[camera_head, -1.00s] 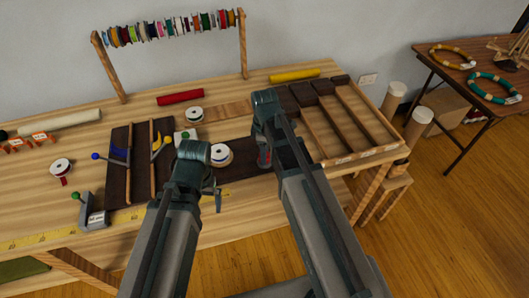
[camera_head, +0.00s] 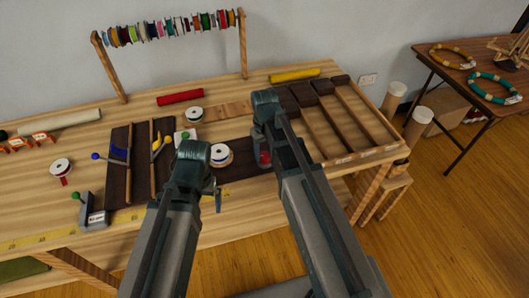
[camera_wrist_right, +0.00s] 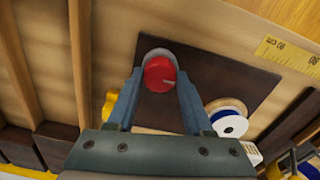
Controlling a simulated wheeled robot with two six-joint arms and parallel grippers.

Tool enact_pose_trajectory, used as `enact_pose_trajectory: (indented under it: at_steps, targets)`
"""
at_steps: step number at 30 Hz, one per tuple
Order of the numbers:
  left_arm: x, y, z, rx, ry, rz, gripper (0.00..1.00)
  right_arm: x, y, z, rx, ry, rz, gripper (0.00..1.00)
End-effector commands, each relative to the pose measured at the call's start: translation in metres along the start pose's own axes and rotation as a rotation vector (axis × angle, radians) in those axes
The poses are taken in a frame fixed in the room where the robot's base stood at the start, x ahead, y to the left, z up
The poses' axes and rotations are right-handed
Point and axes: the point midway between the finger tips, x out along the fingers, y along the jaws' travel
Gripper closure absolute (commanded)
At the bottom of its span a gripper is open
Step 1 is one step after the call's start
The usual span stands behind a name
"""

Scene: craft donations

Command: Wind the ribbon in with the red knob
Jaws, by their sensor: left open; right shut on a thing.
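The red knob (camera_wrist_right: 159,74) shows between the fingertips of my right gripper (camera_wrist_right: 158,88) in the right wrist view, with a grey rim around its far side. My right gripper is shut on it. In the head view the red knob (camera_head: 264,158) is partly hidden by my right arm, over a dark mat (camera_head: 238,173). A white spool with a blue band (camera_head: 220,154) lies just left of it; it also shows in the right wrist view (camera_wrist_right: 228,118). My left gripper (camera_head: 217,200) is open and empty, nearer than the spool. I cannot make out the ribbon at the knob.
A dark board (camera_head: 118,186) with wooden strips lies to the left, beside a small grey device with a green knob (camera_head: 92,212). A divided wooden tray (camera_head: 350,157) stands right of my right arm. A rack of spools (camera_head: 172,26) spans the back.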

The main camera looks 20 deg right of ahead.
Motion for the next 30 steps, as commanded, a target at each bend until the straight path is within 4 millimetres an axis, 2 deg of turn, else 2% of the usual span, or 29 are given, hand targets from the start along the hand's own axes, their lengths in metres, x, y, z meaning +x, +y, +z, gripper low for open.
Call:
enact_pose_trajectory:
  at_steps: [15,30]
  targets:
    - [0.0001,0.0,0.0,0.0,0.0,0.0,0.0,0.0001,-0.0001,0.0,0.423,0.0,0.0,1.0]
    - [0.0,0.0,0.0,0.0,0.0,0.0,0.0,0.0,0.0,0.0,0.586,0.0,0.0,1.0]
